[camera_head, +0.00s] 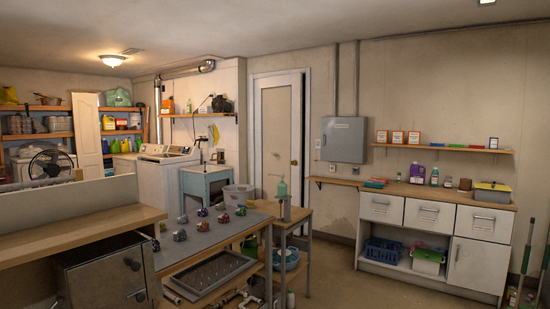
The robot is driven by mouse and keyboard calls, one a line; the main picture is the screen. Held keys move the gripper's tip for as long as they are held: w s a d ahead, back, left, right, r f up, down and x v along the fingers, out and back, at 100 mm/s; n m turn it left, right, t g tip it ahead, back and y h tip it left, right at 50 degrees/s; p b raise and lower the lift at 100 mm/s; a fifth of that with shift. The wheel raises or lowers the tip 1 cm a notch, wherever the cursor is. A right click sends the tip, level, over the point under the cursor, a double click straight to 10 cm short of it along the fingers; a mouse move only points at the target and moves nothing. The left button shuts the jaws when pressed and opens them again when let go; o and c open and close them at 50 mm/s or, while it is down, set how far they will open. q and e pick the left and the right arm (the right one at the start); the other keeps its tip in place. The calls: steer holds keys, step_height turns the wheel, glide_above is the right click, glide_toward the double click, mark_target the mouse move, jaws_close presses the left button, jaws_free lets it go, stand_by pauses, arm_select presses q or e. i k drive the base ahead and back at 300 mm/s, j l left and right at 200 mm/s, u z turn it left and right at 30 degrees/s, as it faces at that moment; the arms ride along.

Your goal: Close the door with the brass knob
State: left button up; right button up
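A white door (276,125) stands in a white frame in the back wall, near the middle of the view. A small brass-coloured knob (294,163) sits near its right edge. A narrow dark gap shows between that edge and the right side of the frame, so the door looks slightly ajar. The door's lower part is partly hidden by a small stand and a green pump on it. Neither of my grippers is in view.
A workbench (205,236) with several small valve-like items and a small wooden-topped stand (291,215) stand before the door. White cabinets (428,216) line the right wall. Open floor (340,280) lies between stand and cabinets. A wooden counter (75,237) is at near left.

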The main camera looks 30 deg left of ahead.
mark_target(277, 101)
steer(key=z, duration=0.55)
steer(key=i+u, duration=0.15)
steer(key=i, duration=0.65)
steer(key=i+l+u, duration=0.15)
steer(key=i, duration=0.65)
steer(key=i+j+u, duration=0.15)
steer(key=i, duration=0.4)
steer(key=i+u, duration=0.15)
steer(key=i, duration=0.45)
steer(key=i+u, duration=0.15)
steer(key=i, duration=0.4)
steer(key=i+u, duration=0.2)
steer(key=i, duration=0.4)
steer(key=i+l+u, duration=0.15)
steer(key=i, duration=0.4)
steer(key=i+l+u, duration=0.15)
steer(key=i+l, duration=0.15)
steer(key=i, duration=0.25)
steer(key=i+u, duration=0.5)
steer(key=i, duration=1.6)
steer(key=i+l+u, duration=0.1)
steer(key=i+u, duration=0.3)
steer(key=i, duration=1.25)
steer(key=i+z, duration=0.3)
steer(key=i, duration=0.15)
steer(key=i+j+z, duration=0.25)
steer(key=i, duration=0.15)
steer(key=l, duration=0.1)
